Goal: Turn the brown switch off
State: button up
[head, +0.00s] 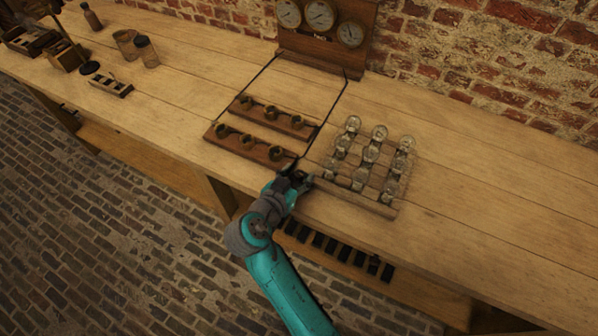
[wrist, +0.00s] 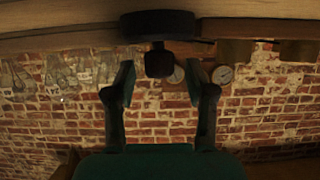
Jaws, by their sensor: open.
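Two brown wooden strips, a rear one (head: 272,117) and a front one (head: 246,148), lie on the bench, each with a row of round brass-coloured fittings. I cannot tell from their colour which fitting, if any, is the brown switch. My gripper (head: 297,180) is at the bench's front edge, just right of the front strip's near end. In the wrist view my gripper (wrist: 163,85) is open. A dark knob with a wide round base (wrist: 158,60) shows between its fingers, and I see no contact. In the head view my gripper hides this spot.
A gauge panel (head: 318,38) stands at the back, with dark wires running to the strips. The bench's far right (head: 490,190) is clear.

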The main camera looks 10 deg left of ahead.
jog(key=shift+w+d+f, duration=0.25)
jog(key=shift+w, duration=0.3)
grip_shut()
jog(key=shift+n+y, duration=0.3)
jog(key=n+y, duration=0.4)
jog(key=y, duration=0.1)
jog(key=shift+d+t, duration=0.1)
jog(key=shift+t, duration=0.2)
jog(key=shift+n+g+y, duration=0.4)
jog(key=shift+n+y, duration=1.5)
jog(key=shift+y, duration=0.1)
jog(key=shift+n+y, duration=0.4)
jog(key=shift+y, duration=0.1)
